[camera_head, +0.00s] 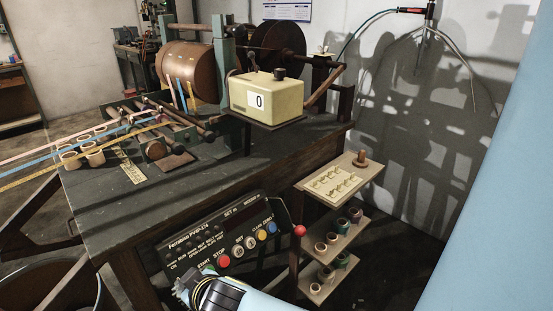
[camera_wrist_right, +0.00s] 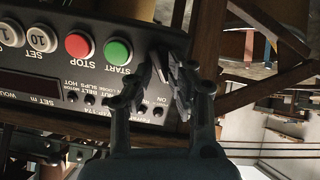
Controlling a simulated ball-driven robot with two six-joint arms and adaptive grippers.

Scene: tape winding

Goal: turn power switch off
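The black control panel (camera_head: 240,228) hangs on the front of the bench, with a red STOP button (camera_head: 223,261), blue and orange buttons and small labelled lamps. My right gripper (camera_head: 186,284) is at the panel's lower left end and covers the green START button. In the right wrist view, the panel (camera_wrist_right: 60,70) shows the green START button (camera_wrist_right: 117,51) beside the red STOP button (camera_wrist_right: 79,45). I cannot pick out a power switch for certain. My left gripper is out of view.
A cream box (camera_head: 267,97) marked 0, with a lever and dark knob on top, stands on the bench (camera_head: 110,225). A copper drum (camera_head: 186,70) and tapes are behind. Small shelves (camera_head: 340,182) with a switch board and rolls stand right of the panel.

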